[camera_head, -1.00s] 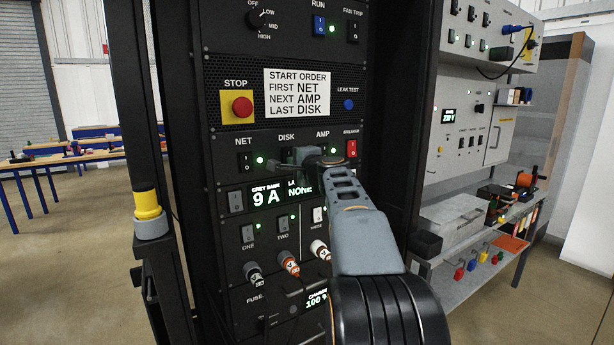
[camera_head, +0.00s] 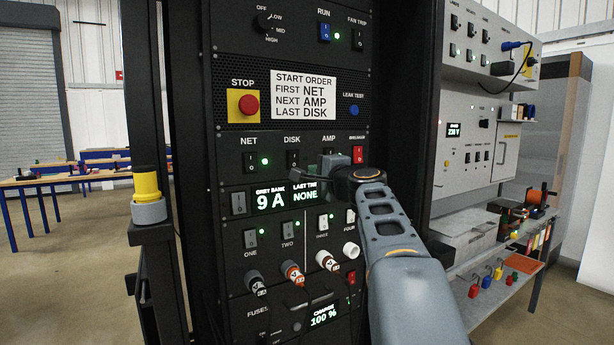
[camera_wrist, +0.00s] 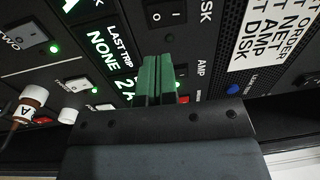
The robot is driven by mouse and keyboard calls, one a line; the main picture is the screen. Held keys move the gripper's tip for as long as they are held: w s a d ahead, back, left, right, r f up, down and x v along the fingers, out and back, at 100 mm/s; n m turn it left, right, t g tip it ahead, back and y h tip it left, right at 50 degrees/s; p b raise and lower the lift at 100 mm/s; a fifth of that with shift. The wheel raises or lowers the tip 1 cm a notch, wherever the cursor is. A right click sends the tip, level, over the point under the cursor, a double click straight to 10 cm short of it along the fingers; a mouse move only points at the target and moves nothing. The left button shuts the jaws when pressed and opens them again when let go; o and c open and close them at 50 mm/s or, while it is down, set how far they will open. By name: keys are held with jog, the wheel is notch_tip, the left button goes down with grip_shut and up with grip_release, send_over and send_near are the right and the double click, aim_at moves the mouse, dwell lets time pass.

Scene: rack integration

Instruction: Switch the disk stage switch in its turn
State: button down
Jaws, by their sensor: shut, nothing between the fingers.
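The black DISK switch (camera_head: 293,158) sits under its label in the middle row of the rack panel. It also shows at the top of the wrist view (camera_wrist: 166,13), beside the DISK label. My gripper (camera_head: 328,164) is shut and empty, just right of the DISK switch, in front of the AMP position. In the wrist view its green fingertips (camera_wrist: 156,72) are together, below the DISK switch. The AMP switch is hidden behind my gripper.
The start order sign (camera_head: 303,95) reads NET, AMP, then DISK. A red STOP button (camera_head: 249,105) is above left, and a red breaker switch (camera_head: 358,154) is close right. The display (camera_head: 271,201) reads 9 A. Cable plugs (camera_head: 292,272) stick out below.

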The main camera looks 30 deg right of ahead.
jog(key=s+b, duration=0.1)
jog(key=s, duration=0.5)
jog(key=shift+s+a+f, duration=0.25)
jog(key=shift+f, duration=0.1)
